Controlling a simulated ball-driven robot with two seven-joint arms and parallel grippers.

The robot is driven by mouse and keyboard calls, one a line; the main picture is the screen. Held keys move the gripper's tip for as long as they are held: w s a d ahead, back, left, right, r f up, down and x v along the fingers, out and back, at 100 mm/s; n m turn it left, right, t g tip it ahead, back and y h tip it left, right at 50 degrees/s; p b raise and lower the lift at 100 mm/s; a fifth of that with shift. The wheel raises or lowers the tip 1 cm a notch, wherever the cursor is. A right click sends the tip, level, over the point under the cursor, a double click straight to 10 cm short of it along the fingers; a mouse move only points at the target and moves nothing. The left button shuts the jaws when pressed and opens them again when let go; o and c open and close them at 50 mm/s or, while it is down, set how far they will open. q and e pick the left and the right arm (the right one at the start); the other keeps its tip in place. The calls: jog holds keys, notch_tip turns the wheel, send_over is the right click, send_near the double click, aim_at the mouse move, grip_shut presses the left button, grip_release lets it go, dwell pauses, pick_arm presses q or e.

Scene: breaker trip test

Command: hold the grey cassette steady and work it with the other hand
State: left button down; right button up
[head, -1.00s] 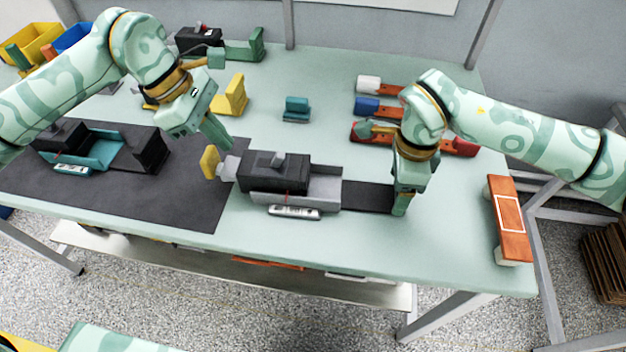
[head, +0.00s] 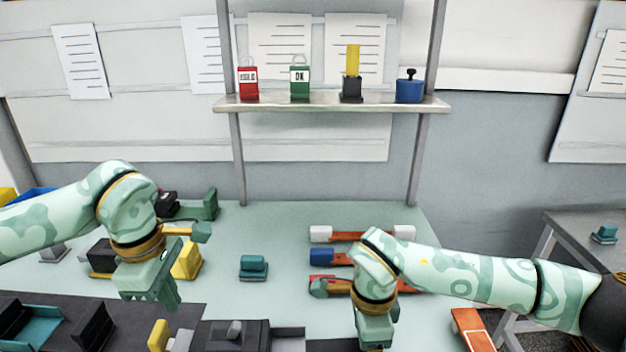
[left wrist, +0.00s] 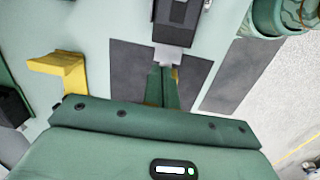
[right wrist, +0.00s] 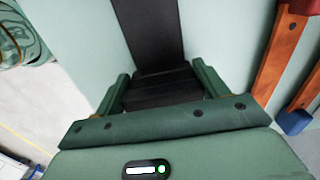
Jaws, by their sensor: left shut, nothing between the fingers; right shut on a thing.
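The grey cassette, with a black block (head: 232,335) on top and a grey tray (head: 288,339), lies at the bottom edge of the head view, partly cut off. A yellow tab (head: 158,336) sticks out at its left end. In the left wrist view its black block (left wrist: 178,15) and grey end (left wrist: 172,55) show at the top. My left gripper (head: 167,298) is shut and empty, just above the tab, beside the cassette's left end. My right gripper (right wrist: 160,85) is shut on a black ribbed piece (right wrist: 158,88), at the end of the dark strip (right wrist: 148,30).
A teal cassette (head: 38,332) lies on the dark mat at left. A small teal block (head: 253,267) stands mid-table. Orange bars with white (head: 320,234) and blue (head: 322,257) ends lie behind my right arm. A shelf (head: 335,104) holds red and green tags above.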

aim_at(170, 336)
pick_arm(q)
jog(key=shift+n+g+y, duration=0.3)
jog(key=shift+n+y, duration=0.1)
jog(key=f, duration=0.6)
jog(key=s+a+f, duration=0.1)
jog(key=f, duration=0.2)
jog(key=shift+f, duration=0.25)
jog(key=shift+a, duration=0.6)
dwell(1.3)
jog(key=shift+d, duration=0.15)
jog(key=shift+d, duration=0.35)
jog(key=shift+r, duration=0.15)
notch_tip(170, 336, up, 7)
dwell(0.3)
